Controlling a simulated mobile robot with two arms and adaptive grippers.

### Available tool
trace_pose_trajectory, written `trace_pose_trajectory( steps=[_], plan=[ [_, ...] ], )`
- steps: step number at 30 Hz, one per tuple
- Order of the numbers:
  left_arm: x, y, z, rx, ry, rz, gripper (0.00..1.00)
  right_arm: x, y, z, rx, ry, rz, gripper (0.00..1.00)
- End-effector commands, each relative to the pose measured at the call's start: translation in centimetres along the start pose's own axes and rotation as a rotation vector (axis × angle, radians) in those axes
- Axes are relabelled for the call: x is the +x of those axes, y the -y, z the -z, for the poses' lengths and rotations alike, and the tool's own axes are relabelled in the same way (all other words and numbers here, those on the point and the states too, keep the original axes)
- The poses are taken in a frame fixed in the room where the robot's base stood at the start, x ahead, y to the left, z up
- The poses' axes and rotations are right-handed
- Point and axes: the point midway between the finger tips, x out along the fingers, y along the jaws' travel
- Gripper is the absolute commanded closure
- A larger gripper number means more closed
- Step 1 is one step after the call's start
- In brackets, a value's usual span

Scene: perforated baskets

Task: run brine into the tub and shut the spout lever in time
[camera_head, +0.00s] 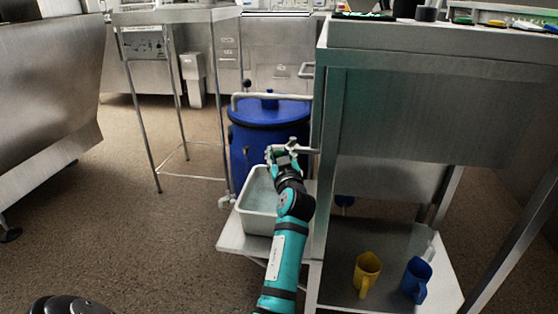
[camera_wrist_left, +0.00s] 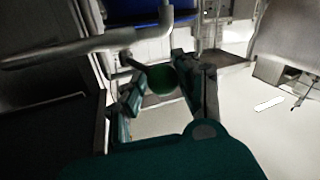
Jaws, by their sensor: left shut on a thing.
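The pale tub (camera_head: 257,222) stands on a low shelf in front of the blue barrel. Its inside looks pale bluish; I cannot tell the liquid level, and my arm covers its right side. A metal spout pipe (camera_head: 305,150) comes from the steel cabinet above the tub's right back. My left gripper (camera_head: 283,153) is at the spout, above the tub's back edge. In the left wrist view its fingers (camera_wrist_left: 165,92) are closed around a dark green rounded knob (camera_wrist_left: 160,78), apparently the spout lever's end. No stream is clearly visible. My right gripper is not in view.
The blue lidded barrel (camera_head: 268,117) stands close behind the tub. The steel cabinet (camera_head: 420,90) blocks the right side. A yellow jug (camera_head: 367,270) and a blue jug (camera_head: 416,276) stand on its lower shelf. Open floor (camera_head: 150,230) lies to the left.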

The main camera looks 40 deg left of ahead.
Motion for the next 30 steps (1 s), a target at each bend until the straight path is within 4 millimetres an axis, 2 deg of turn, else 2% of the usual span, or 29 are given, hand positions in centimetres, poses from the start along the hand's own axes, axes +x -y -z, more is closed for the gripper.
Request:
trace_pose_trajectory(
  steps=[1, 15, 16, 20, 30],
  plan=[
    [0.27, 0.29, 0.51, 0.0, -0.011, 0.009, 1.0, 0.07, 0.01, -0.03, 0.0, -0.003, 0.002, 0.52],
    [0.35, 0.25, 0.67, 0.001, -0.014, 0.012, 1.0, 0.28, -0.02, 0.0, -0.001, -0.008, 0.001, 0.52],
    [0.35, 0.25, 0.68, 0.0, -0.014, 0.012, 0.65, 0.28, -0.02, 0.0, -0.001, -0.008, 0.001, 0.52],
    [0.29, 0.15, 0.55, 0.0, -0.011, 0.01, 0.48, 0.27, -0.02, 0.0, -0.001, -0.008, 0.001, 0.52],
    [0.19, -0.1, 0.65, -0.001, -0.007, 0.006, 0.47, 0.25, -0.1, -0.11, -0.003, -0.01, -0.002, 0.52]
  ],
)
